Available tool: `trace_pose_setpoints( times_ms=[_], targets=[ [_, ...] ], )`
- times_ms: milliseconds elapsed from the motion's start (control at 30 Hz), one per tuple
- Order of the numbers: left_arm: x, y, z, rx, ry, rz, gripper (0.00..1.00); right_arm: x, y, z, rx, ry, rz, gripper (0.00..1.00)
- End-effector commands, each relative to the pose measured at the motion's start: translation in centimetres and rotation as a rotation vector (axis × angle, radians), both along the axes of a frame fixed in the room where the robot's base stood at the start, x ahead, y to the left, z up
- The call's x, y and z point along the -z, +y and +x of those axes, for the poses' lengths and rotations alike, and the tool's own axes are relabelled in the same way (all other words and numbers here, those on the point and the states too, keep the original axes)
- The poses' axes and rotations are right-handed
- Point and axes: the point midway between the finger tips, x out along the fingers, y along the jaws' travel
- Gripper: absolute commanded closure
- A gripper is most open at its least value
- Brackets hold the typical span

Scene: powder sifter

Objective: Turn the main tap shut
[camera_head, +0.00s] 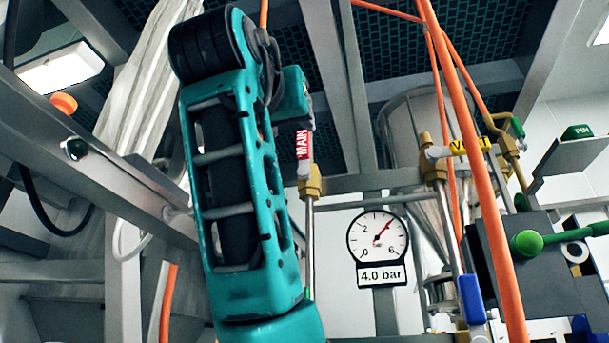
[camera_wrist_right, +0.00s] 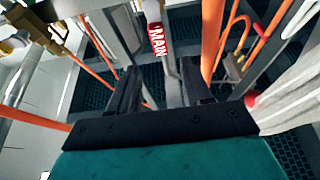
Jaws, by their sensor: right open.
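The main tap shows in the head view as a brass body (camera_head: 310,182) on a vertical pipe. Its lever carries a red MAIN label (camera_head: 303,146) and stands upright, in line with the pipe. The label also shows in the right wrist view (camera_wrist_right: 157,40), ahead of my fingers. My right gripper (camera_wrist_right: 163,82) is open, and its two dark fingers are apart with nothing clearly held between them. In the head view the teal hand of my right gripper (camera_head: 294,96) is just above the label; its fingers are mostly hidden there. My left gripper is not in view.
A gauge (camera_head: 378,240) reads 4.0 bar. To its right is a second tap with a yellow label (camera_head: 470,147), its lever crosswise. Orange hoses (camera_head: 480,170) run down past it. A steel hopper (camera_head: 415,130) stands behind. A grey frame beam (camera_head: 100,165) crosses the left.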

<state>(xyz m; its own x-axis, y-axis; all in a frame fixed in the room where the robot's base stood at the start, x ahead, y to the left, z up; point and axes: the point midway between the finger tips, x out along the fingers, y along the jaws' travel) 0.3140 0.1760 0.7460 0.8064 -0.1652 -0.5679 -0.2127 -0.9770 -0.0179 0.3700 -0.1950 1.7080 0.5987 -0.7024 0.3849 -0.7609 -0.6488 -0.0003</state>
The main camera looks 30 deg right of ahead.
Motion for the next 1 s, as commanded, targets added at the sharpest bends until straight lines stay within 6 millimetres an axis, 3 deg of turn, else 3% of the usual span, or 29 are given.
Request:
trace_pose_setpoints(
  times_ms=[300,500,967,1000],
  targets=[
    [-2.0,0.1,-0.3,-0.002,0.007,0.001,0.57,-2.8,-4.9,4.1,0.003,0.003,0.002,0.51],
    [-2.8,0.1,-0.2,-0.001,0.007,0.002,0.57,-3.9,-6.9,5.9,0.000,0.002,0.001,0.51],
    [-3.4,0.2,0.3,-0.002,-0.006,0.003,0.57,-4.1,-7.7,6.6,-0.001,0.001,0.001,0.51],
    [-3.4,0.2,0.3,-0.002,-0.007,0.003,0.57,-4.1,-7.7,6.6,-0.001,0.001,0.001,0.55]
  ],
)
